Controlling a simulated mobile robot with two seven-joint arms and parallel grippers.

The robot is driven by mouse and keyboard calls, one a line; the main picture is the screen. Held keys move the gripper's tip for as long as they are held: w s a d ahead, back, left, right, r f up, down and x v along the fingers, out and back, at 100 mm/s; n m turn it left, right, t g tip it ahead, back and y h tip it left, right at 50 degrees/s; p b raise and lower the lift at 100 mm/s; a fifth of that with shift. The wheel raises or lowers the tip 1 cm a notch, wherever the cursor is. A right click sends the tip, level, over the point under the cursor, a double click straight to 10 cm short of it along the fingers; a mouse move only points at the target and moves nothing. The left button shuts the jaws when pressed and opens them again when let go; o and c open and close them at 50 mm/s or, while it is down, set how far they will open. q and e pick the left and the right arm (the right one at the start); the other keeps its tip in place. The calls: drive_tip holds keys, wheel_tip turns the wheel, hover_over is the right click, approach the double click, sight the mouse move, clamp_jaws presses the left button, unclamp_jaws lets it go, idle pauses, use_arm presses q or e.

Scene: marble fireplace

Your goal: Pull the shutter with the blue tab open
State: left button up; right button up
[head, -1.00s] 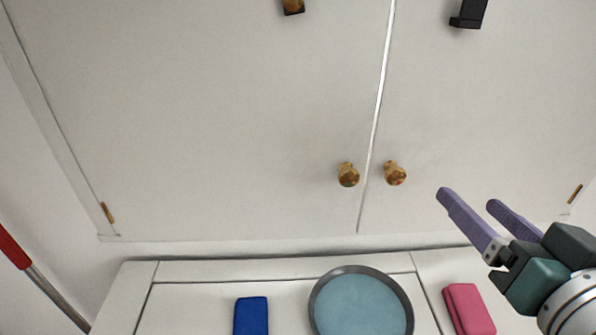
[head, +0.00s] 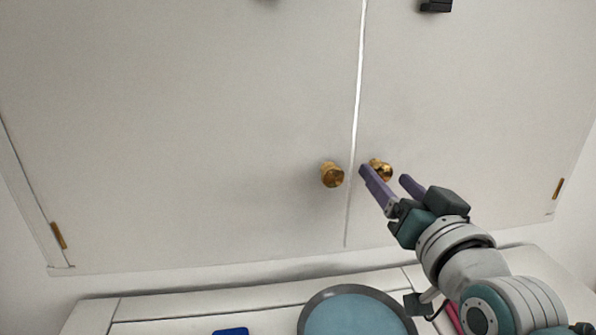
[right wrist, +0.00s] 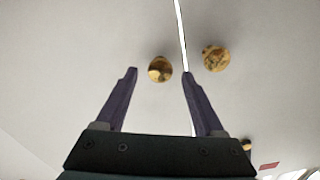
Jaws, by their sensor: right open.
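Two pale shutter doors meet at a bright vertical seam, the left shutter (head: 180,130) and the right shutter (head: 480,120), both looking closed. A brass knob (head: 332,174) is on the left shutter near the seam, and another brass knob (head: 381,169) is on the right shutter. No blue tab shows on either shutter. My right gripper (head: 386,176) is open at the right knob, one finger partly covering it. In the right wrist view, a knob (right wrist: 160,69) appears between the open fingers, the other knob (right wrist: 215,58) outside them. Contact cannot be told. My left gripper is out of view.
Below the shutters is a white ledge (head: 190,301) with a round teal dish with a grey rim (head: 318,300) and a blue block (head: 231,331). A pink block is mostly hidden behind my right arm. A black fitting (head: 436,6) is at the top edge. Open space lies left of the knobs.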

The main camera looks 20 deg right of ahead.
drive_tip(key=shift+w+d, duration=0.1)
drive_tip(key=shift+w, duration=0.3)
drive_tip(key=shift+c, duration=0.2)
clamp_jaws()
idle(1.0)
